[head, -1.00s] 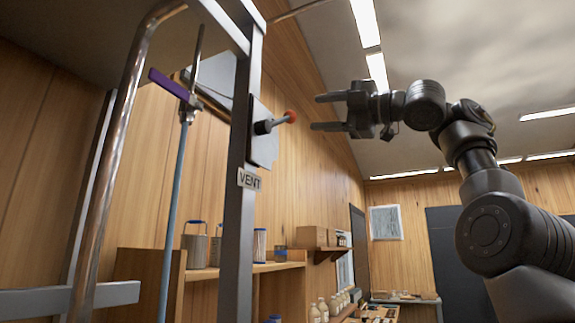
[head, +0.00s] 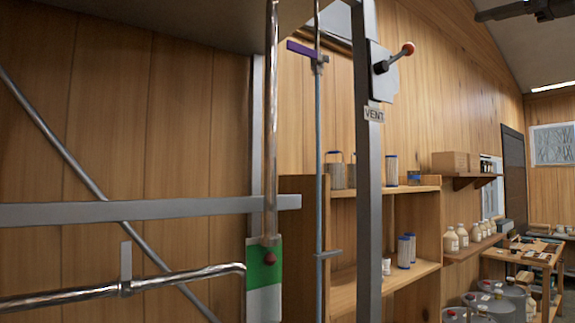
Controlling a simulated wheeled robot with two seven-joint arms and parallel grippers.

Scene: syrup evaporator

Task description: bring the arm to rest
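My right gripper (head: 492,14) shows only in part at the top right of the head view. One dark finger points left, with clear space above it, and the rest is cut off by the top edge. I see nothing held. The VENT label (head: 373,114) is on the post below. My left gripper is not in view.
A grey metal post (head: 366,200) and a copper pipe (head: 271,130) stand on the near side. A green and white plate (head: 264,280) hangs on the pipe. Wooden shelves (head: 410,272) hold canisters. Jugs (head: 450,240) and a workbench (head: 525,252) are at the right.

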